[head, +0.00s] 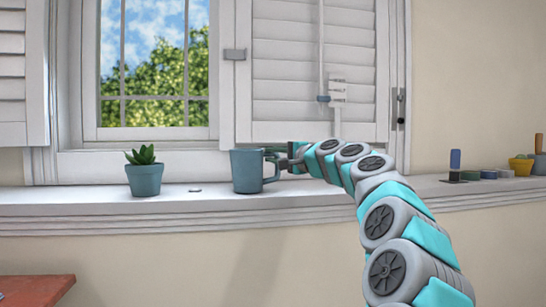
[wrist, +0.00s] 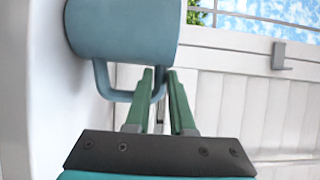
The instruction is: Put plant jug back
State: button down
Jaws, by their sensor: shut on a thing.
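The plant jug (head: 247,171) is a blue-grey jug, upright at the windowsill, to the right of a potted succulent (head: 145,174). Its handle faces right, toward my gripper (head: 284,161). My gripper is shut on the handle. In the wrist view the jug (wrist: 125,32) fills the upper left, and the green fingers of my gripper (wrist: 161,78) are at its handle (wrist: 108,88). The jug's base is at sill height; I cannot tell whether it touches the sill.
The white sill (head: 90,206) runs beneath the window and shutter (head: 285,75). Several small items, including a yellow pot (head: 521,166), stand at the far right. A reddish surface (head: 35,289) is at lower left.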

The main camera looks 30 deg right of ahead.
jog(key=shift+f, duration=0.15)
jog(key=c, duration=0.8)
grip_release()
jog(key=shift+r, duration=0.2)
jog(key=v, duration=1.2)
jog(key=shift+b, duration=0.3)
